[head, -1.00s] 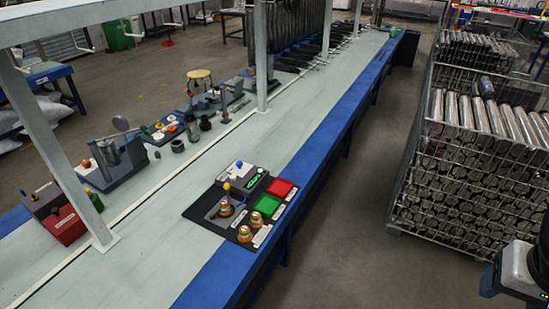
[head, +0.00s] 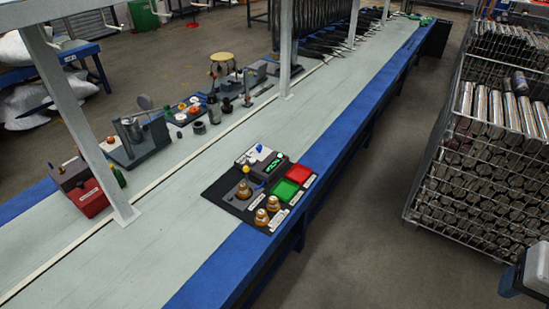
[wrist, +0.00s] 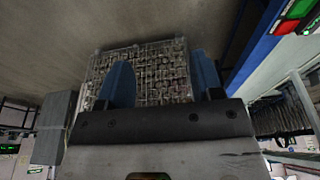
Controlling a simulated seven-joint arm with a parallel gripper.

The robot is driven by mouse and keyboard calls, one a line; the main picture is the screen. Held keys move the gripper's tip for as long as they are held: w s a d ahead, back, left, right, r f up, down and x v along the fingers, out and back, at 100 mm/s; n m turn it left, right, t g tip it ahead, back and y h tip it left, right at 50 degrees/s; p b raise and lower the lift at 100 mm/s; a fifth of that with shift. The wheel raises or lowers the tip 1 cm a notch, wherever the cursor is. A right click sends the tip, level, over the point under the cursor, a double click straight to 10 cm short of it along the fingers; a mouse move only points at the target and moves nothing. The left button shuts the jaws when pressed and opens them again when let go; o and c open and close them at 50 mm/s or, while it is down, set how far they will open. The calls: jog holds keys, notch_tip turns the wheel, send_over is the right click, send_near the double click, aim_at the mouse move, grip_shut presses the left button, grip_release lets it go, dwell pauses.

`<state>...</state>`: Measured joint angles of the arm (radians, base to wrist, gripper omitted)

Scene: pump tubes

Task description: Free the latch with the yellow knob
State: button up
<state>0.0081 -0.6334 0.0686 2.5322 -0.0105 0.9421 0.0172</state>
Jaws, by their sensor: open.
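A yellow knob (head: 246,169) sits on a dark fixture on the left part of a black board (head: 215,194) on the workbench. A brass part (head: 244,190) stands just below the knob. The latch itself is too small to make out clearly.
The board also carries a green pad (head: 285,190), a red pad (head: 299,174) and two brass parts (head: 267,210). White posts (head: 90,130) rise from the workbench (head: 170,240). A wire crate of metal tubes (head: 480,160) stands across the aisle.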

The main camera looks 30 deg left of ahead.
jog(key=shift+w, duration=0.1)
dwell(0.3)
